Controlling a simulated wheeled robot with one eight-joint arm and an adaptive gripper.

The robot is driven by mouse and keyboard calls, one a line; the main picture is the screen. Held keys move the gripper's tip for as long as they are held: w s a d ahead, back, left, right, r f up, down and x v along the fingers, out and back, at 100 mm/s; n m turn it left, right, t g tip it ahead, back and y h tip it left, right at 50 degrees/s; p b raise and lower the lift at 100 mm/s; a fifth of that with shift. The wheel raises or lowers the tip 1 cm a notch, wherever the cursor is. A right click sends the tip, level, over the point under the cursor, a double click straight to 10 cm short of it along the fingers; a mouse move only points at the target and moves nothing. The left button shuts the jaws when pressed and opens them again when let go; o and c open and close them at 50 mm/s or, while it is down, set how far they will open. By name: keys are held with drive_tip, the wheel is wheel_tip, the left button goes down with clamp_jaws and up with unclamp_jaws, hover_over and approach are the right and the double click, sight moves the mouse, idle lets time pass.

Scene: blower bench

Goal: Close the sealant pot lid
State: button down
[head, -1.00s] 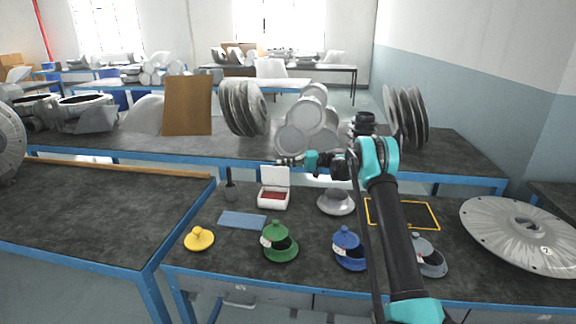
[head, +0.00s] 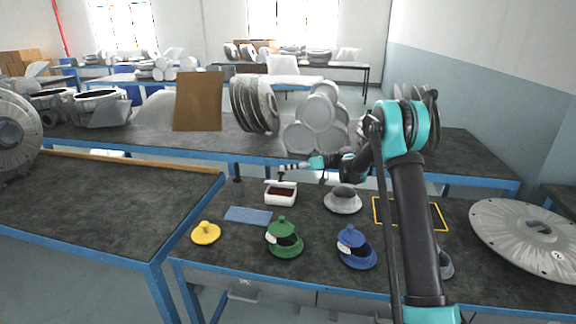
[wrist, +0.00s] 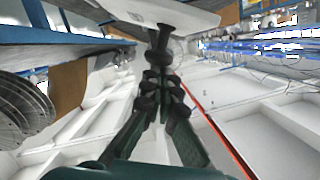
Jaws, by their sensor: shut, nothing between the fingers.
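The sealant pot (head: 281,200) is a small white box on the near bench, with dark red contents showing. Its white lid (head: 281,183) is partly lowered, seen almost edge-on, with a gap below it. In the wrist view the lid appears as a pale slab (wrist: 165,12) across the top. My gripper (head: 282,171) is just above and behind the lid, shut and empty. Its fingertips also show in the wrist view (wrist: 163,38), against or very near the slab; I cannot tell whether they touch.
A grey domed part (head: 343,200) stands right of the pot, and a blue pad (head: 248,215) lies to its left. A large grey disc (head: 530,235) lies at right.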

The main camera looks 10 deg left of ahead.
drive_tip(key=s+f+n, duration=0.1)
drive_tip(key=s+n+t, duration=0.1)
drive_tip(key=n, duration=0.1)
drive_tip(key=shift+s+a+f, duration=0.1)
drive_tip(key=shift+s+f, duration=0.25)
drive_tip(key=shift+s, duration=0.05)
drive_tip(key=shift+s+f, duration=0.4)
drive_tip(key=shift+f, duration=0.05)
drive_tip(key=shift+s+f, duration=0.1)
